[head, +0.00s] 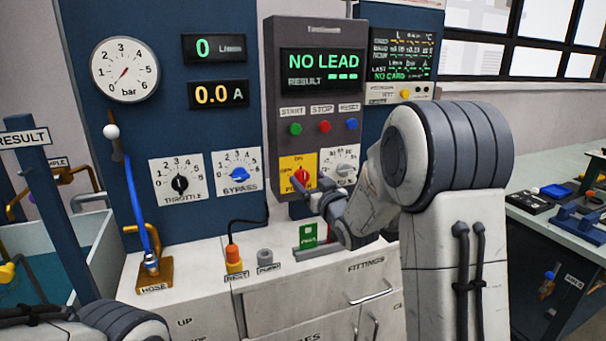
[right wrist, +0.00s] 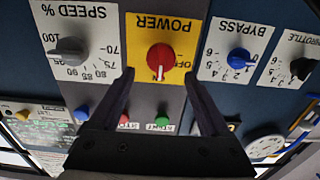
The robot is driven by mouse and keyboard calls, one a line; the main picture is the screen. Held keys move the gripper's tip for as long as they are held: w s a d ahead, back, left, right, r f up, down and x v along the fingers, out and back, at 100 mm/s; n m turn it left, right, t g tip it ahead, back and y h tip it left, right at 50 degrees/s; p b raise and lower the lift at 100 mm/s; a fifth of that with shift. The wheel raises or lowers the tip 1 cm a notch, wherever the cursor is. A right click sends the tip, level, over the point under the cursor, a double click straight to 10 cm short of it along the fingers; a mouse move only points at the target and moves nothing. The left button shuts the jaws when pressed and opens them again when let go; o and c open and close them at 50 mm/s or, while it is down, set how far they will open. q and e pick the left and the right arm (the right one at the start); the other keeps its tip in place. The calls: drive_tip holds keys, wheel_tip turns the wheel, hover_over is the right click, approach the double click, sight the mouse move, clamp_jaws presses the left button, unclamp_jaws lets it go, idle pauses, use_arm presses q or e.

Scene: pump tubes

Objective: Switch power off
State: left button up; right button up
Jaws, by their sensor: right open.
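The red power knob (head: 302,176) sits on a yellow plate (head: 287,163) low on the grey pump control panel (head: 284,110). In the right wrist view, which is upside down, the knob (right wrist: 161,57) has a white pointer toward the picture's bottom, the panel's upward side. In the head view the right gripper (head: 314,187) is at the plate's lower right. My left gripper is out of view.
The grey speed knob (head: 343,170) is right beside the power plate; the blue bypass knob (head: 238,174) and black throttle knob (head: 180,183) are left. Start, stop and reset buttons (head: 324,126) sit above. The display (head: 322,69) reads NO LEAD. A cabinet top (head: 205,265) lies below.

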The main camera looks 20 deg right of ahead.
sight(299, 179)
drive_tip(key=shift+w+a, duration=0.1)
drive_tip(key=shift+w, duration=2.05)
clamp_jaws()
drive_tip(key=shift+a+f+n+b, duration=0.1)
drive_tip(key=shift+f+n+b, duration=0.1)
drive_tip(key=shift+n+b, duration=0.6)
drive_tip(key=n+b, duration=0.4)
drive_tip(key=b, duration=0.1)
drive_tip(key=n+b, duration=0.4)
drive_tip(key=b, duration=0.1)
drive_tip(key=a+f+n+b, duration=0.1)
drive_tip(key=n+b, duration=0.4)
drive_tip(key=shift+b, duration=0.35)
drive_tip(key=shift+n+b, duration=1.5)
drive_tip(key=shift+n, duration=0.2)
